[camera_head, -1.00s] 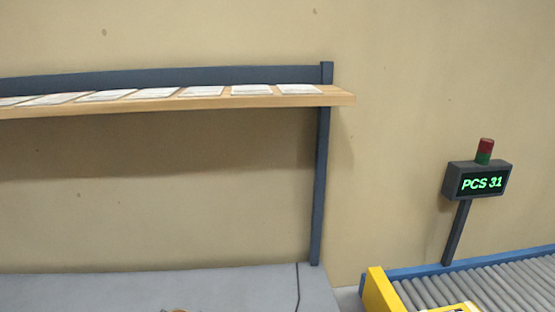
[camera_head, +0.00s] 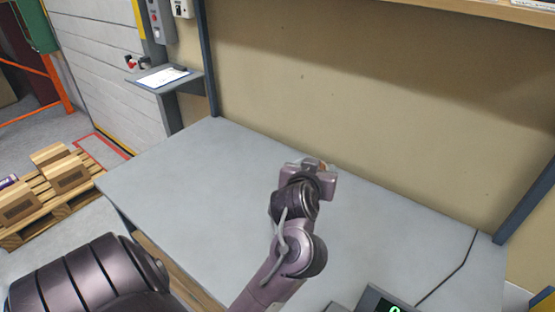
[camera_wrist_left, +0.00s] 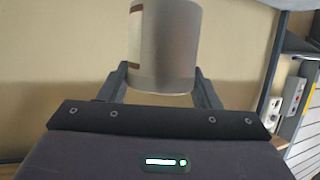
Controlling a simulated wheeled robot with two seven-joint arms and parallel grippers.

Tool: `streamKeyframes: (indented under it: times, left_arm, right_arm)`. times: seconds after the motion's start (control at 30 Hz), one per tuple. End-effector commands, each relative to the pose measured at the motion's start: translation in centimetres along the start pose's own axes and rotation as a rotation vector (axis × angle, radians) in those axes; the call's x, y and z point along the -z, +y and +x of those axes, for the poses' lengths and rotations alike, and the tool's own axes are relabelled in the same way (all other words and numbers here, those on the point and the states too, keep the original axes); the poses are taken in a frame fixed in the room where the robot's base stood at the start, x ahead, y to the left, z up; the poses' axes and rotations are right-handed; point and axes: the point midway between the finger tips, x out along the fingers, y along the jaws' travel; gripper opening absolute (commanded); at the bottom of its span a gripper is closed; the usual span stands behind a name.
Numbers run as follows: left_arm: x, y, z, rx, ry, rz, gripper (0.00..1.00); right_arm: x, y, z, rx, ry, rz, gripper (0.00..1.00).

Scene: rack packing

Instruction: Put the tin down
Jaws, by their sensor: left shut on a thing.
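A grey metallic tin (camera_wrist_left: 175,45) with a pale, brown-edged label at its left stands between the two fingers of my left gripper (camera_wrist_left: 160,88) in the wrist view. The gripper is shut on it, and the tin's top is cut off by the frame. In the head view my left gripper (camera_head: 312,170) is over the back middle of the grey worktable (camera_head: 200,190). There the tin is mostly hidden behind the gripper, and its height above the table cannot be told. My right gripper is not in view.
The tabletop left of my arm is clear. A dark device with a green display (camera_head: 380,300) sits at the bottom edge, and a dark cable (camera_head: 450,270) crosses the right end. A wall is behind the table. A pallet with boxes (camera_head: 62,170) stands on the floor at left.

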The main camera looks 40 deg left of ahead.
Motion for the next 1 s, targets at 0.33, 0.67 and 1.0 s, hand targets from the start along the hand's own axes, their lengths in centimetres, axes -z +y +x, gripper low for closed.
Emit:
streamKeyframes:
  times: [0.33,0.67,1.0]
  left_arm:
    - [0.8,-8.8,2.3,0.366,0.003,-0.134,0.28]
    - [-4.0,-10.3,3.8,0.441,-0.004,-0.15,0.28]
    - [-12.0,-10.2,6.8,0.438,-0.001,-0.152,0.28]
  right_arm:
    - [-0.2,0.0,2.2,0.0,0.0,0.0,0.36]
    - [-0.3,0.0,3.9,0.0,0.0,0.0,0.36]
    - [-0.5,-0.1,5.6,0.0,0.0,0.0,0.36]
